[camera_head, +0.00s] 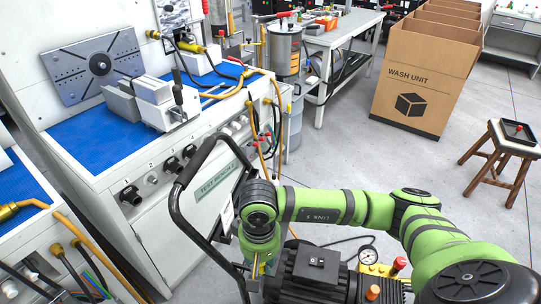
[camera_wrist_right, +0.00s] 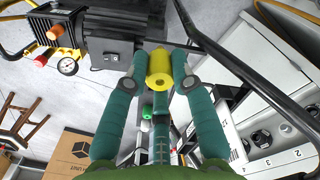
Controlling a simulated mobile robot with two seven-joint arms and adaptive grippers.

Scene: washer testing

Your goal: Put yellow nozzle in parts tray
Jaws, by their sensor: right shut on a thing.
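The yellow nozzle (camera_wrist_right: 160,68) is a short cylinder with a hole in its end. A small dark tray (camera_head: 517,131) with a red spot lies on the wooden stool at the right. I cannot tell whether this is the parts tray. My left gripper is not in view.
A pressure washer with a black motor (camera_head: 312,268) and a bent black handle (camera_head: 176,210) stands close to my right gripper. The test bench (camera_head: 200,200) is at left. A cardboard wash unit box (camera_head: 420,85) and the wooden stool (camera_head: 497,160) stand on open grey floor.

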